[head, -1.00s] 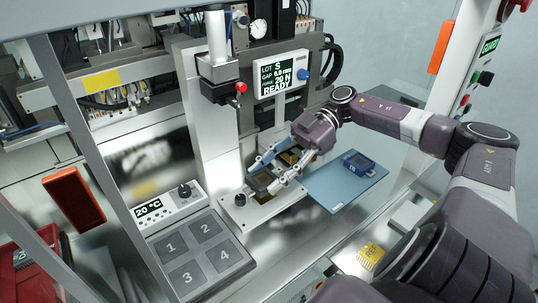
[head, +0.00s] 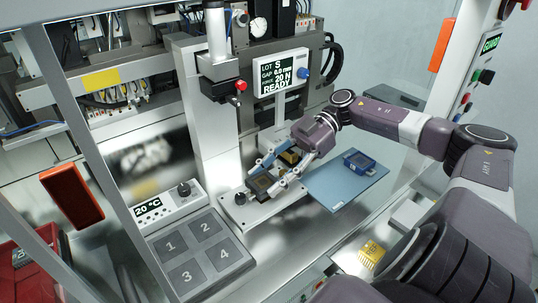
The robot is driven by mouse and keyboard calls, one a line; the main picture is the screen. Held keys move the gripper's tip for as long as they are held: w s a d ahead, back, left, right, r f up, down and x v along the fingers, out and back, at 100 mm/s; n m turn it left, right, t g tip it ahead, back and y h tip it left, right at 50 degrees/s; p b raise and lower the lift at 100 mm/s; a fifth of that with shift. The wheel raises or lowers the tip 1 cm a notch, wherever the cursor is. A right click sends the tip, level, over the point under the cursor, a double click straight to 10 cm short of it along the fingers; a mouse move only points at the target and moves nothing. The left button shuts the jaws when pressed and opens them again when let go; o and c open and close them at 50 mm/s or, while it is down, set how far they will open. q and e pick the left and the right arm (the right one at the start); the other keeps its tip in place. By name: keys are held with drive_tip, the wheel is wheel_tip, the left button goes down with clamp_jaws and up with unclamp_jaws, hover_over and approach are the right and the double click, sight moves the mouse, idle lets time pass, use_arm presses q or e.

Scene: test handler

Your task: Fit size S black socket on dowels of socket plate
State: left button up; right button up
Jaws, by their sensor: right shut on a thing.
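The black socket (head: 262,184) is a small dark square frame with a tan middle. My right gripper (head: 268,177) is shut on it, with a blue-grey finger behind and a pale finger in front. The socket is over the white socket plate (head: 240,216), at the foot of the press column. The dowels are hidden under the socket and fingers, so I cannot tell whether it is seated on them. My left gripper is not in view.
A blue socket (head: 358,162) lies on a light-blue mat (head: 336,191) to the right. The press head (head: 220,90) hangs above left. A numbered tray (head: 203,254) is at front left, and a yellow part (head: 372,252) at front right.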

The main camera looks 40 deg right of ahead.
drive_tip(key=shift+r, duration=0.1)
drive_tip(key=shift+f, duration=0.75)
idle(0.4)
idle(0.7)
drive_tip(key=shift+f, duration=0.3)
idle(0.6)
drive_tip(key=shift+p, duration=0.4)
idle(0.5)
drive_tip(key=o, duration=1)
drive_tip(key=shift+r, duration=0.1)
